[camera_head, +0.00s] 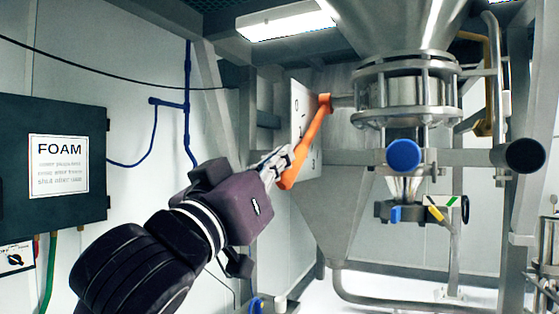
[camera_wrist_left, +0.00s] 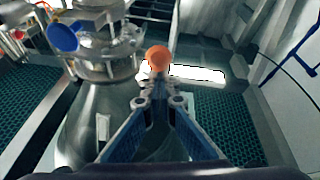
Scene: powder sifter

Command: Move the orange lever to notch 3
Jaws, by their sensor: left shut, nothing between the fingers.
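The orange lever (camera_head: 308,145) hangs from a pivot at its upper right and slants down to the left, in front of a pale notch plate (camera_head: 300,118). The plate's marks are too small to read, so I cannot tell which notch the lever is at. My left gripper (camera_head: 284,158) is shut and empty, with its fingertips close beside the lever's lower part; I cannot tell whether they touch. In the left wrist view the lever's round orange end (camera_wrist_left: 158,58) shows just beyond the closed fingertips (camera_wrist_left: 159,92). My right gripper is out of view.
A steel hopper with a clamped ring (camera_head: 405,85) stands right of the lever, with a blue round knob (camera_head: 404,155) below it. A dark box with a FOAM sign (camera_head: 59,165) is on the left wall. Steel frame posts and pipes surround the lever.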

